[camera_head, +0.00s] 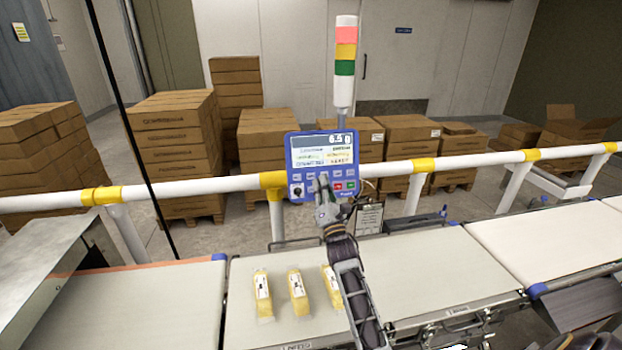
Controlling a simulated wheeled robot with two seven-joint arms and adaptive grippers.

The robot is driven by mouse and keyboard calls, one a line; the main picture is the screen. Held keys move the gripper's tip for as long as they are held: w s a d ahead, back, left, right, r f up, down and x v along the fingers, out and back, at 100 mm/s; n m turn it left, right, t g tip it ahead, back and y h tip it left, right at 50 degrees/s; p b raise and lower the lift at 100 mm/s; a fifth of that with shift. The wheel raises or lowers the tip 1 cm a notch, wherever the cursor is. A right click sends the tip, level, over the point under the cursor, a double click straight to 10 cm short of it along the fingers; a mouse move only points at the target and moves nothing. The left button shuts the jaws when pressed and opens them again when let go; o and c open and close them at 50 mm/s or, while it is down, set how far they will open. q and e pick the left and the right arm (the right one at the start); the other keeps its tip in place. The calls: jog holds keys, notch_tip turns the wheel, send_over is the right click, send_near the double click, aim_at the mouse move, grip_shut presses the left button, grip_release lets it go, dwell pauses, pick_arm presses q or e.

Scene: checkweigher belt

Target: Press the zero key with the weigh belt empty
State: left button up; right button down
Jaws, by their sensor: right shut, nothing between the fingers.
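The blue control panel (322,166) stands behind the belts, with a lit screen reading about 6.5 g and rows of keys below it. My right gripper (323,182) is shut and empty, with its tips at the upper key row. It hides some keys, and I cannot tell whether it touches one or which key is the zero key. The middle belt (420,270) carries yellow packets: one at the left (263,295), one beside it (298,292), and a third (331,284) partly hidden by my right arm. My left gripper is not in view.
A white rail (200,186) with yellow joints runs behind the belts. A red, yellow and green signal tower (345,60) rises above the panel. A bare belt (150,305) lies left, another (550,240) right. Stacked cartons (175,140) stand behind the rail.

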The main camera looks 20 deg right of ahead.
jog(key=w+d+f+b, duration=0.2)
jog(key=w+b, duration=0.2)
jog(key=w, duration=0.3)
jog(key=shift+f+b, duration=0.15)
jog(key=shift+b, duration=0.2)
jog(key=shift+w, duration=0.1)
jog(key=shift+w+d+f+b, duration=0.15)
jog(key=shift+w+f+b, duration=0.05)
jog(key=shift+w+b, duration=0.6)
dwell(2.6)
jog(key=shift+s, duration=0.2)
dwell(0.3)
jog(key=shift+s+a+r+p, duration=0.2)
jog(key=shift+s+r+p, duration=0.05)
jog(key=shift+s+p, duration=0.35)
jog(key=s+p, duration=0.1)
jog(key=s+r+p, duration=0.1)
jog(key=s, duration=0.1)
jog(key=s+a, duration=0.1)
jog(key=shift+s+a+r+p, duration=0.1)
jog(key=shift+s+r+p, duration=0.1)
jog(key=shift+s+p, duration=0.2)
dwell(0.5)
